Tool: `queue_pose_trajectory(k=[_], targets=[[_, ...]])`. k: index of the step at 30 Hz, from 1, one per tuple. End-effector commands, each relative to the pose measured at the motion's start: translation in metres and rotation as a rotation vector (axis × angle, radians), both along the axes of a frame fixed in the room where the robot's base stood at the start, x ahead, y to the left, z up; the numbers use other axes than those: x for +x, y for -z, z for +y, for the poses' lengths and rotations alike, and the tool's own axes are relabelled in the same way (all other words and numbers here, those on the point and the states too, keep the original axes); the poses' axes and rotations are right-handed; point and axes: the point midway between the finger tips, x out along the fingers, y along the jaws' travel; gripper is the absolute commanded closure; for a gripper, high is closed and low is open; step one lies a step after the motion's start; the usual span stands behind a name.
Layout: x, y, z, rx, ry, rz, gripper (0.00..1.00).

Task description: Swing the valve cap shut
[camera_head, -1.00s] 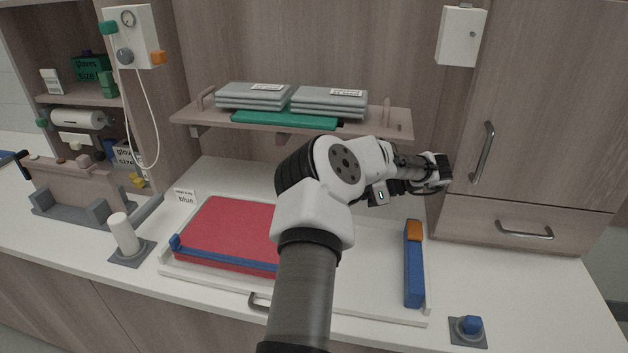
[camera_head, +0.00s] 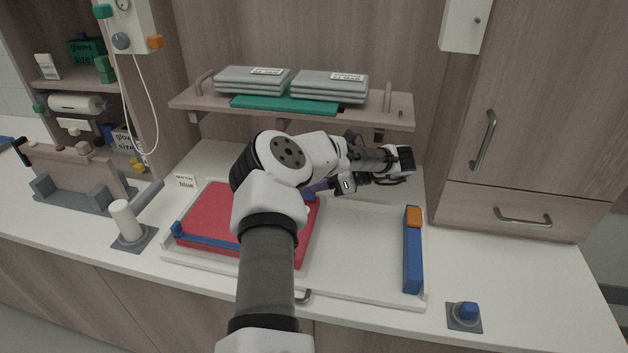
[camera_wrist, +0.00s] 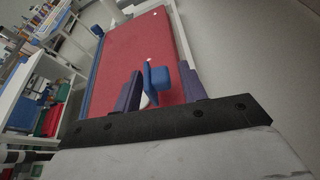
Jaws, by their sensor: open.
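A red pad (camera_head: 215,210) lies in a white tray (camera_head: 365,284) on the counter; it also fills the middle of the wrist view (camera_wrist: 135,55). A small blue upright piece (camera_wrist: 157,76), which looks like the valve cap, stands over the near end of the pad, with a bit of white below it. My gripper (camera_head: 314,188) is open, with its purple fingers pointing left over the right end of the pad. In the wrist view, the blue piece shows between the two fingers; I cannot tell whether they touch it. My arm hides part of the pad.
A blue bar with an orange end (camera_head: 413,255) lies along the tray's right side. A shelf (camera_head: 375,117) with grey folded packs (camera_head: 330,86) hangs above. A white post (camera_head: 124,222) stands left and a blue knob (camera_head: 466,311) front right. The tray between pad and bar is clear.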

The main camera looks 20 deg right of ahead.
Motion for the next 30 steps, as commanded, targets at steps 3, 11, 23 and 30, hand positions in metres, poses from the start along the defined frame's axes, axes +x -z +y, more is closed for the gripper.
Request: queue_pose_trajectory(k=[3, 11, 23, 30], targets=[[-0.0001, 0.0001, -0.0001, 0.000, 0.000, 0.000, 0.58], [0.0000, -0.0001, -0.0002, 0.000, 0.000, 0.000, 0.90], [-0.0022, -0.0009, 0.0018, -0.031, 0.001, -0.047, 0.96], [-0.0084, -0.0041, 0.0061, -0.119, 0.002, -0.179, 0.96]])
